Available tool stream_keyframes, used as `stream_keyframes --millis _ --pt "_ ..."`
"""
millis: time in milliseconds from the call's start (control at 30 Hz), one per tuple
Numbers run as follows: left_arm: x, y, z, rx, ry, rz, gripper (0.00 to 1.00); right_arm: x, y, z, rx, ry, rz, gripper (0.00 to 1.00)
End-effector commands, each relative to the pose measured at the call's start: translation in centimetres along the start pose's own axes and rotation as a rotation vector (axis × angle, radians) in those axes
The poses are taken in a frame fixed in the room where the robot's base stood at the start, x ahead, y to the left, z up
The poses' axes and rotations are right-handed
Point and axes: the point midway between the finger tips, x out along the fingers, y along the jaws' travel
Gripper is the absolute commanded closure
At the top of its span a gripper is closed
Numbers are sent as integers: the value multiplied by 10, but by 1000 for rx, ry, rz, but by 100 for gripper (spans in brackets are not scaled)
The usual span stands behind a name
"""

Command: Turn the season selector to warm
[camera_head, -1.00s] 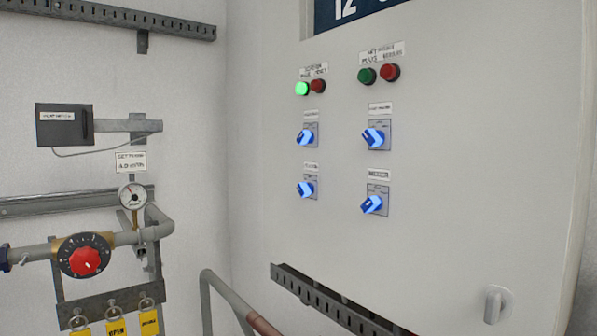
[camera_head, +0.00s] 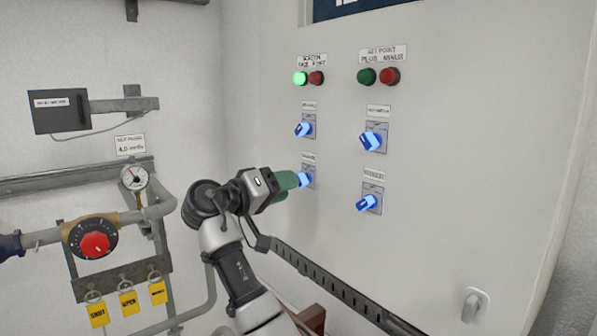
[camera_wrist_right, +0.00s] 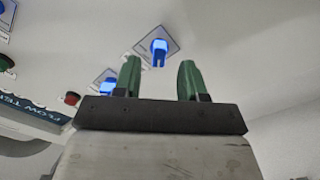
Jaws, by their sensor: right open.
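Four blue selector knobs with lit pointers sit on the pale cabinet door in two columns. The labels are too blurred to read surely, so I cannot confirm which is the season selector. My right gripper (camera_head: 290,181) is at the lower left selector (camera_head: 306,179), its green fingers partly covering that plate. In the right wrist view my open right gripper (camera_wrist_right: 159,79) has a blue selector (camera_wrist_right: 159,48) ahead, in line with the gap between its fingers; the gap looks empty. I cannot tell whether they touch. My left gripper is not in view.
Other selectors are upper left (camera_head: 304,129), upper right (camera_head: 373,140) and lower right (camera_head: 369,203). Lit green (camera_head: 300,78) and red buttons sit above. A slotted cable duct (camera_head: 330,285) runs below. A pipe with a red-centred dial (camera_head: 95,245) and gauge (camera_head: 134,177) is left.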

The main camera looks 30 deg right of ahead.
Motion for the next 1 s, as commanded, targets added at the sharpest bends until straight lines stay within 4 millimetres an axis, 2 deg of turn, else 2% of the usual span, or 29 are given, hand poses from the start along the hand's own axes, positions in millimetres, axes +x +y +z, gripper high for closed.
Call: stream_keyframes --millis 33,100,300,633,900,1000 --pt "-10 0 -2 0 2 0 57 10 4 -3 -2 -2 3 58" --pt "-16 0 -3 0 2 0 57 21 3 -2 -3 -1 2 58" --pt "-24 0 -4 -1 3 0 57 39 1 -1 -2 0 0 58" --pt "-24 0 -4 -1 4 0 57 42 -1 0 -1 1 -1 58" --pt "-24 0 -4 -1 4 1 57 42 -1 0 -1 1 -1 98" --pt "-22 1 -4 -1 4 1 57 42 -1 0 2 1 -1 98"
